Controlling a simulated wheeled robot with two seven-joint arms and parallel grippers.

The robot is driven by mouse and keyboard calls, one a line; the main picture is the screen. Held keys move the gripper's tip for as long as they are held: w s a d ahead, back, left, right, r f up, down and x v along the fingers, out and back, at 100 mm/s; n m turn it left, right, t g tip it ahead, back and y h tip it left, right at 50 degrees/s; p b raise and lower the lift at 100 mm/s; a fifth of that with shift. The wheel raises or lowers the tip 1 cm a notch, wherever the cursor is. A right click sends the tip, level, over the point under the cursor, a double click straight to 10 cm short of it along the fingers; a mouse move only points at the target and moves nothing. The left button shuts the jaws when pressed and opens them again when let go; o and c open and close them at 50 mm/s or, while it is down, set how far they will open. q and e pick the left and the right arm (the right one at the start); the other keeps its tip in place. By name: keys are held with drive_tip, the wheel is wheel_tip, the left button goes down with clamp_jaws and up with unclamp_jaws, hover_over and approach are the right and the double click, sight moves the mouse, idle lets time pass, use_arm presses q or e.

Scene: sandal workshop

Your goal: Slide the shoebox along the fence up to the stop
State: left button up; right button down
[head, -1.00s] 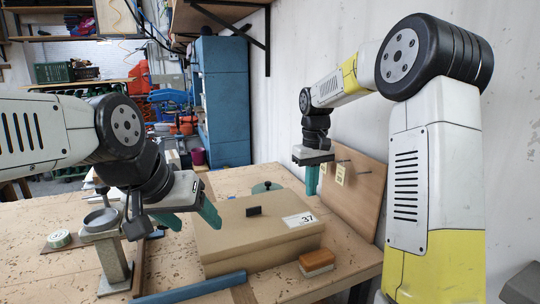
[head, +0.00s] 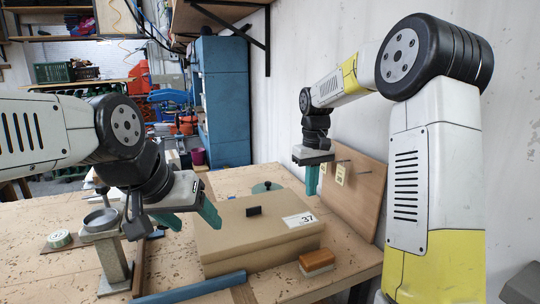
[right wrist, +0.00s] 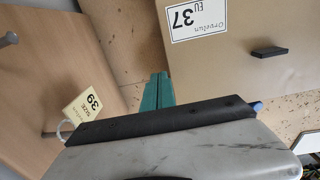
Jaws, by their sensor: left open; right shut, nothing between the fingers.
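The shoebox (head: 250,247) is a closed tan carton on the bench, with a black knob (head: 254,211) and a white "37" label (head: 298,220) on its lid. Its lid also shows in the right wrist view (right wrist: 225,62). A blue bar (head: 195,289) lies along its front left; a dark brown strip (head: 139,266) lies further left. I cannot tell for certain which is fence or stop. My left gripper (head: 190,218) is open and empty at the box's left end; contact is unclear. My right gripper (head: 312,182) is shut and empty beyond the box's back right corner, its fingers (right wrist: 158,91) together beside the box.
A brush with an orange-brown top (head: 317,262) sits at the box's front right. A pegboard (head: 352,195) with size tags stands along the wall.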

drive_tip(key=shift+f, duration=0.15)
idle(0.4)
wheel_tip(320, 180, down, 3)
drive_tip(key=shift+f, duration=0.1)
idle(0.6)
